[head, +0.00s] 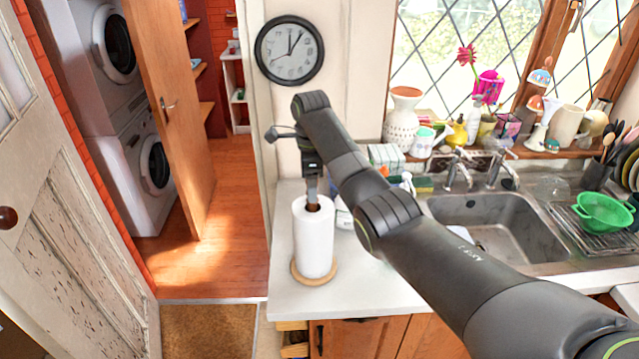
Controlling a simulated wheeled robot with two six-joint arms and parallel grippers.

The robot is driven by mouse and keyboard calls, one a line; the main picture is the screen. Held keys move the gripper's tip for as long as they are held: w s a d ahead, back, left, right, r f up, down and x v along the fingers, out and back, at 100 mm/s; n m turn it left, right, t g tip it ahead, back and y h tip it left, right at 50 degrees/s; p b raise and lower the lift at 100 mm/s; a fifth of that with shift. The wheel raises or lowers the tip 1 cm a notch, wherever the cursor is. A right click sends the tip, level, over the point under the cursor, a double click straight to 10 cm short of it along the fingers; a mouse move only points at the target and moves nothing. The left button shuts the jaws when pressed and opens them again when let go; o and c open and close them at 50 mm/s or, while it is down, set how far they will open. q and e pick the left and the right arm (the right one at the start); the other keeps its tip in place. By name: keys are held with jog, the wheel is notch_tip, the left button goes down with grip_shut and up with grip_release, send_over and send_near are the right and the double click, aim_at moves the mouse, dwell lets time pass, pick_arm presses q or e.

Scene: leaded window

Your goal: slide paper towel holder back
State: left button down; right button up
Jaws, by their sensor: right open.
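The paper towel holder, a white roll (314,240) on a round wooden base (314,280), stands upright near the front left corner of the white counter (375,296). My right arm reaches in from the lower right. My right gripper (312,196) points down at the top of the roll, over its core hole. Its fingertips are at or just inside the opening, and I cannot tell whether they touch the holder. The gripper is open. My left gripper is not in view.
A steel sink (485,212) with taps is to the right, and a green colander (603,212) sits on the drying rack. Items line the windowsill. The counter's left edge is close to the holder.

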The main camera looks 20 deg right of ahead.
jog(key=shift+f, duration=0.5)
jog(key=shift+r, duration=0.1)
jog(key=shift+c, duration=0.8)
grip_shut()
